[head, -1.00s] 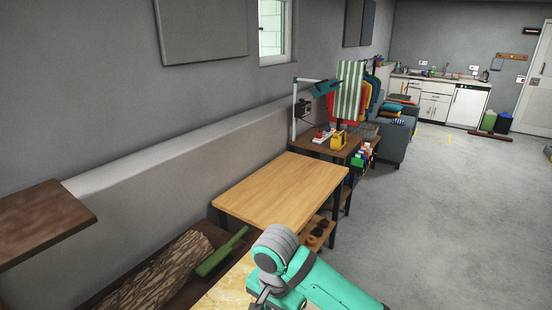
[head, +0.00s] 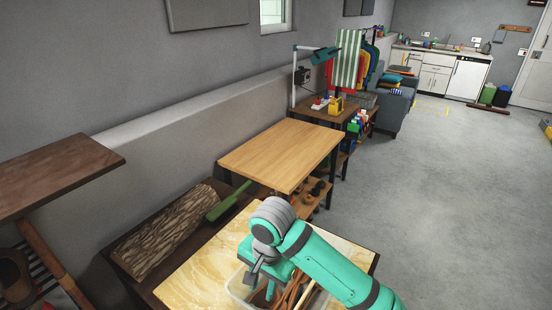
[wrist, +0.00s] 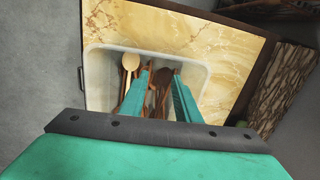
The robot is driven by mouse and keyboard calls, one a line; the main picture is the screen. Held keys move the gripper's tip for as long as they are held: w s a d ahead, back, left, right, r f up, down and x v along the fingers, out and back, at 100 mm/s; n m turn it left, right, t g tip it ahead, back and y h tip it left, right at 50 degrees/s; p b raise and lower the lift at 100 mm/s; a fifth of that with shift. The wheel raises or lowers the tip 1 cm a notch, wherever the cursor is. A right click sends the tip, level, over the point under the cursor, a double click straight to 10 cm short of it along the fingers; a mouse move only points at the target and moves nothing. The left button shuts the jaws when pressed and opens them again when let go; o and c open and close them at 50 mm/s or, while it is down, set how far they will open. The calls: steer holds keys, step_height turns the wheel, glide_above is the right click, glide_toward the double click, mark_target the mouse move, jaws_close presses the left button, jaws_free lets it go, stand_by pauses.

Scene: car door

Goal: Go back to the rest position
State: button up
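My gripper (wrist: 161,77) shows in the wrist view with its two green fingers apart, pointing at a white bin (wrist: 96,68). Wooden utensils lie in the bin, among them a pale wooden spoon (wrist: 130,63) left of the fingers. Dark brown utensils show between and beside the fingers, and none is clearly gripped. How high the fingertips are over the bin's contents I cannot tell. In the head view my arm hangs over the same bin (head: 237,293) on a yellow marbled table (head: 205,270), and the fingertips are mostly hidden there.
A bare wooden table (head: 285,152) stands beyond the marbled one. A log (head: 165,232) and a green object (head: 229,202) lie at the left by the wall. A brown shelf (head: 60,172) juts in at the left edge. The grey floor (head: 420,210) at the right is clear.

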steer(key=w+a+r+n+t+y, duration=0.1)
steer(key=w+a+r+t+y, duration=0.3)
steer(key=a, duration=0.7)
steer(key=s+a+t+y, duration=0.1)
steer(key=a+t+y, duration=0.1)
steer(key=a+y, duration=0.75)
steer(key=s+d+f+m+t+h, duration=0.4)
steer(key=s+d+f+t+h, duration=0.5)
steer(key=s+d+f+h, duration=0.45)
steer(key=s+d+n, duration=0.4)
steer(key=s+d, duration=0.1)
steer(key=s, duration=0.5)
steer(key=s+d+n+h, duration=0.1)
steer(key=s+d+n, duration=0.4)
steer(key=s, duration=0.6)
steer(key=shift+d+f, duration=0.2)
steer(key=shift+f, duration=0.15)
